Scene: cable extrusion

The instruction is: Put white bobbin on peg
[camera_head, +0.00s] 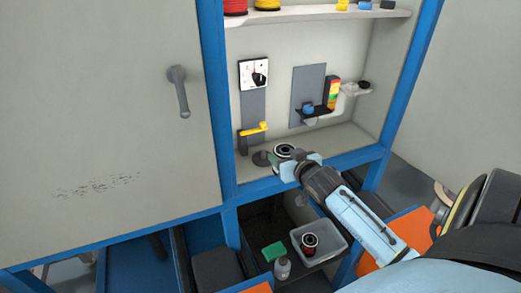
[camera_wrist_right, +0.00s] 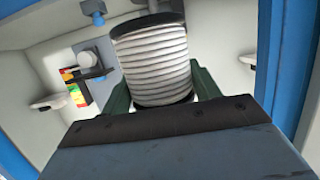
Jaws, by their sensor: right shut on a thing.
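The white bobbin (camera_wrist_right: 155,60), wound with pale cord between dark end flanges, sits between the dark green fingers of my right gripper (camera_head: 297,164) in the right wrist view. In the head view only its dark-rimmed end (camera_head: 284,150) shows, just beyond the fingers, near the cabinet's lower shelf. My right gripper is shut on it. I cannot tell clearly which part is the peg; a grey post shows behind the bobbin's top in the wrist view. My left gripper is not in view.
A grey panel with a yellow lever (camera_head: 254,129) stands left of the bobbin. A dark holder (camera_head: 315,111) and coloured block (camera_head: 333,92) are to the right. Coloured spools sit on the upper shelf (camera_head: 320,15). A bin (camera_head: 332,252) holding a dark spool is below.

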